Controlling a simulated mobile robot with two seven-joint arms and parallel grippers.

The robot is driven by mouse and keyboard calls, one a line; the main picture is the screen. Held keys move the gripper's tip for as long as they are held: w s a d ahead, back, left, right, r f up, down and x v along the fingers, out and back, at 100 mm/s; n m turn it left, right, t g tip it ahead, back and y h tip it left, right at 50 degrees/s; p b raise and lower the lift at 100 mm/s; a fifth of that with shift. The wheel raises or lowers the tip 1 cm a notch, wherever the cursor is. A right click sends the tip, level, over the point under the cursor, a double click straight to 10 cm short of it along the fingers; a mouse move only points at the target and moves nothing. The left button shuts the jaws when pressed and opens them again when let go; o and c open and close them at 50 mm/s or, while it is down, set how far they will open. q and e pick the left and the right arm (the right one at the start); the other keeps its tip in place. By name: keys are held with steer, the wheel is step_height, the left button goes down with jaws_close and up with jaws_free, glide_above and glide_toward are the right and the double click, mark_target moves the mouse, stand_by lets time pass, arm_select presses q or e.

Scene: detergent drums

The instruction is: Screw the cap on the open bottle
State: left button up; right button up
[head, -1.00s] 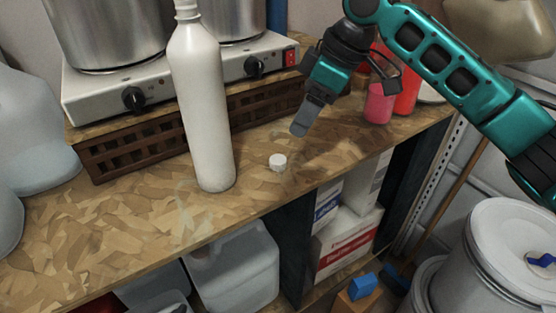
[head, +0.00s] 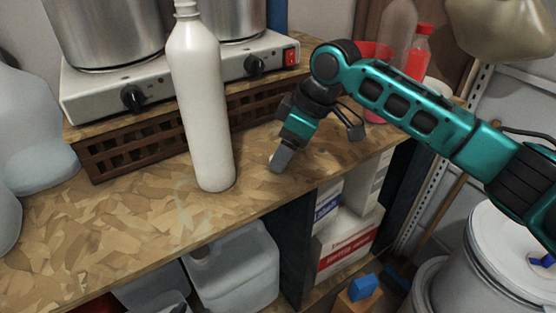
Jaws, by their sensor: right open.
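The open white bottle (head: 205,115) stands upright on the wooden worktop, its uncapped neck at the top edge of the head view. My right gripper (head: 279,160) points down to the worktop, to the right of the bottle's base and apart from it. It is open. The small white cap is almost wholly hidden by the gripper's fingers; only a sliver of white (head: 271,156) shows at their left side. I cannot tell whether the fingers touch it. My left gripper is not in view.
A hotplate (head: 150,90) with steel pots stands on a brown slatted crate (head: 130,148) behind the bottle. Red containers (head: 419,52) stand at the back right, behind my right arm. The worktop (head: 110,230) is clear in front. Translucent jugs (head: 30,120) stand at the left.

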steer(key=shift+x, duration=0.75)
steer(key=c, duration=1.1)
steer(key=shift+r, duration=0.15)
step_height(320, 180, up, 20)
steer(key=p, duration=0.1)
steer(key=shift+p, duration=0.3)
